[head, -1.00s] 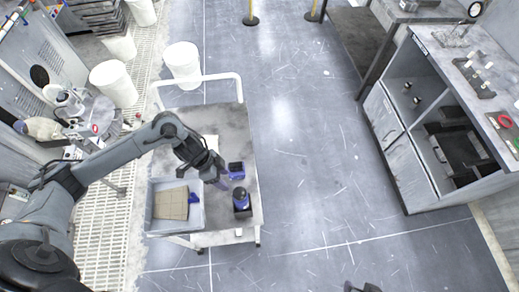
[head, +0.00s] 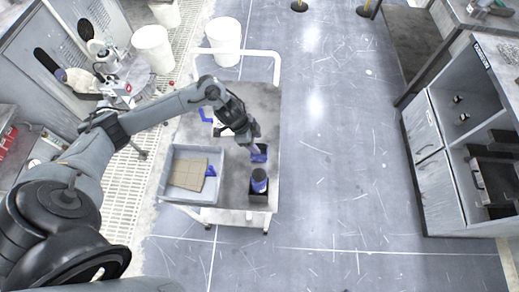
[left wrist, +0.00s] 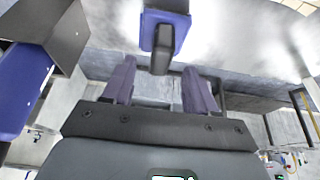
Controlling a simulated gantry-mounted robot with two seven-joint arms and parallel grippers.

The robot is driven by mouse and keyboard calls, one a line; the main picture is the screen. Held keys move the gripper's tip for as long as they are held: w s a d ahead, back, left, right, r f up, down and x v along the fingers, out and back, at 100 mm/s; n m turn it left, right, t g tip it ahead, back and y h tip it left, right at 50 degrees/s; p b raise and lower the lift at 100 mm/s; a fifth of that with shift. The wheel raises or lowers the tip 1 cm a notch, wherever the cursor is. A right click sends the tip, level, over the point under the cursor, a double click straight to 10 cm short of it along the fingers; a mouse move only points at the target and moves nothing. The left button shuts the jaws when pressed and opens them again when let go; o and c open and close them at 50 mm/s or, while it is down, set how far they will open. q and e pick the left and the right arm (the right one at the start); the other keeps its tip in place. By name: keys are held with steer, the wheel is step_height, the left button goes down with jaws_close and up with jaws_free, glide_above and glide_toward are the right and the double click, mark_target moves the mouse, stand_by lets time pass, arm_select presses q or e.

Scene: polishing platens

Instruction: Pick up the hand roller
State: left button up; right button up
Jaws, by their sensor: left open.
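My left gripper (head: 254,142) is open over the cart, its fingers close to a small blue-and-dark piece (head: 259,154). In the left wrist view, my two purple-grey fingers (left wrist: 157,88) stand apart with nothing between them. A blue block with a dark grey bar (left wrist: 164,38) lies just beyond them, probably that same piece. I cannot tell for sure that it is the hand roller. Another blue bent piece (head: 205,115) lies on the cart left of my wrist, partly hidden by my arm. My right gripper is out of view.
The cart (head: 263,105) also holds a grey tray (head: 166,178) with a tan board (head: 188,173), and a blue bottle (head: 259,178) in a black holder. The bottle stands close to my gripper. White bins stand behind. Open floor lies to the right, before a cabinet (head: 428,165).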

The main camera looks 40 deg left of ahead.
mark_target(259, 145)
arm_select(q)
steer(key=shift+x, duration=2.15)
jaws_close()
